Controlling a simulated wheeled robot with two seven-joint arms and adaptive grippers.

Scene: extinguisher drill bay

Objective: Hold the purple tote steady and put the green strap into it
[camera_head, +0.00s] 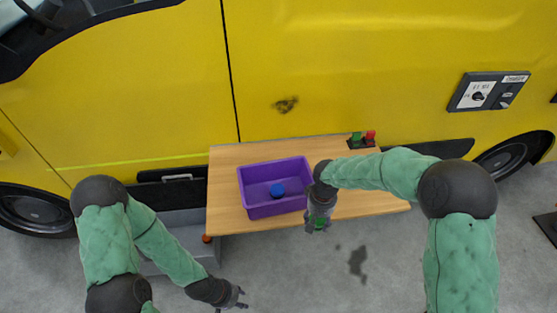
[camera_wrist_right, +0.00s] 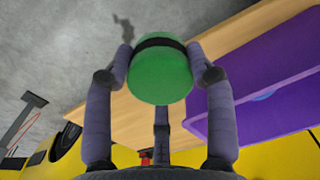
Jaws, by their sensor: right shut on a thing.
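The purple tote (camera_head: 246,186) stands on the wooden table, with a blue round object (camera_head: 277,190) inside it. It also shows at the right of the right wrist view (camera_wrist_right: 262,88). My right gripper (camera_head: 319,222) is shut on the green strap (camera_wrist_right: 160,76), a rolled green piece with a dark band, above the table's front edge, just right of the tote. Only a bit of the strap (camera_head: 320,224) shows in the head view. My left gripper (camera_head: 241,297) is empty, its fingers spread, low in front of the table and away from the tote.
The wooden table (camera_head: 225,205) stands against a yellow vehicle (camera_head: 340,60). A dark holder with green and red items (camera_head: 370,135) sits at its back right. A grey step or box (camera_head: 195,238) is at the table's left. The table's right end is mostly clear.

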